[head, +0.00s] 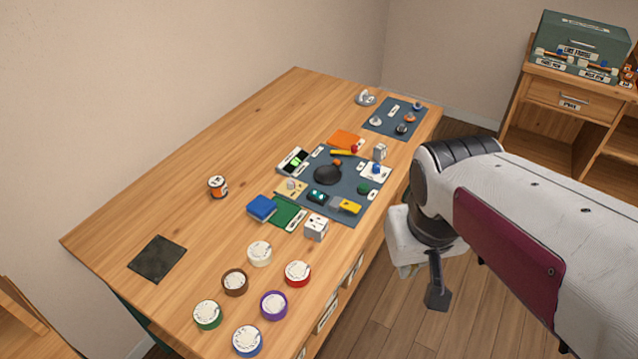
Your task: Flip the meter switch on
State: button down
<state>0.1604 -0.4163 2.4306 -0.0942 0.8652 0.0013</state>
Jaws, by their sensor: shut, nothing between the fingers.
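My gripper (437,296) hangs at the right, past the table's front edge and over the floor. It is shut and empty, and it touches nothing on the table. A dark blue mat (345,213) in the middle right of the table bears several small devices. A black and white device with green marks (294,161) is at the mat's left edge. A dark block with teal marks (318,196) and a yellow block (349,206) are near its front. The parts are too small to tell which is the meter switch or how it is set.
Several round dials with coloured rims, such as the red one (298,273), stand at the table's near end. A white box (316,228) and a blue block (262,208) are near the mat. The table's left side is mostly clear.

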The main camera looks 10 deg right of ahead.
jog(key=w+d+f+n+t+h, duration=0.1)
jog(key=w+d+f+h, duration=0.15)
jog(key=w+d, duration=0.7)
jog(key=w+d+f+n+t+h, duration=0.1)
jog(key=w+d+f, duration=0.3)
jog(key=w+d, duration=0.6)
jog(key=w+f+n+t+y, duration=0.3)
jog(key=w+f, duration=0.3)
jog(key=w, duration=0.6)
jog(key=w+a+n+y, duration=0.2)
jog(key=a+n+y, duration=0.3)
jog(key=a+y, duration=0.5)
jog(key=a, duration=0.6)
jog(key=shift+w+a+r, duration=0.2)
jog(key=shift+w+r, duration=0.1)
jog(key=shift+r, duration=0.1)
jog(key=shift+a, duration=0.1)
